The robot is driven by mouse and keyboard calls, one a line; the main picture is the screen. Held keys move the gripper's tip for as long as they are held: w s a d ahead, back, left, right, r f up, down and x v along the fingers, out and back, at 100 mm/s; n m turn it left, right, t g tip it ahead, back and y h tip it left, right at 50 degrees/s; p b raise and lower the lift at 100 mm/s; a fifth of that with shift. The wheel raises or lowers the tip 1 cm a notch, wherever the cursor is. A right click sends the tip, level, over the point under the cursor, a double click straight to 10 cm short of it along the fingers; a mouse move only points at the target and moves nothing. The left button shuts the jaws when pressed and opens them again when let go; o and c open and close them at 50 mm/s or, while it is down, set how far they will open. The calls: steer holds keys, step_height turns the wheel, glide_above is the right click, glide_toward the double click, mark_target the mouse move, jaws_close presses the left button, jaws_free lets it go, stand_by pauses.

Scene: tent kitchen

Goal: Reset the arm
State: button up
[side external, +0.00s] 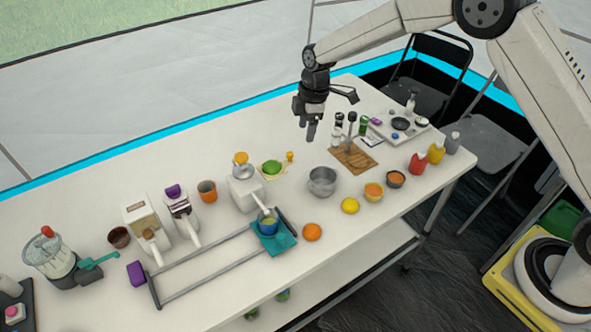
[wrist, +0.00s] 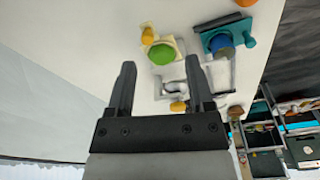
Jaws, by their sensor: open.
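My gripper (side external: 311,128) hangs above the far side of the white table (side external: 300,260), pointing down, clear of the things below it. In the wrist view my gripper (wrist: 160,85) shows two dark fingers spread apart with nothing held between them. A metal bowl (side external: 322,183) and a wooden board (side external: 354,158) stand on the table below and to the right of it. My arm reaches in from the upper right.
Bottles and shakers (side external: 351,122) stand close to my gripper on the right. Folding chairs (side external: 485,135) are behind the right end.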

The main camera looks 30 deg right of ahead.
steer(key=s+d+r+m, duration=0.1)
steer(key=s+d+m, duration=0.2)
steer(key=s, duration=0.6)
steer(key=s+d+r+m+t+h, duration=0.1)
steer(key=s+d+r+m, duration=0.1)
steer(key=s+m, duration=0.4)
steer(key=s+d+r+m+t, duration=0.1)
steer(key=s+d+m, duration=0.2)
steer(key=s, duration=0.9)
steer(key=m, duration=0.2)
steer(key=shift+d+r+m, duration=0.25)
steer(key=shift+d+m, duration=0.05)
steer(key=shift+d, duration=0.05)
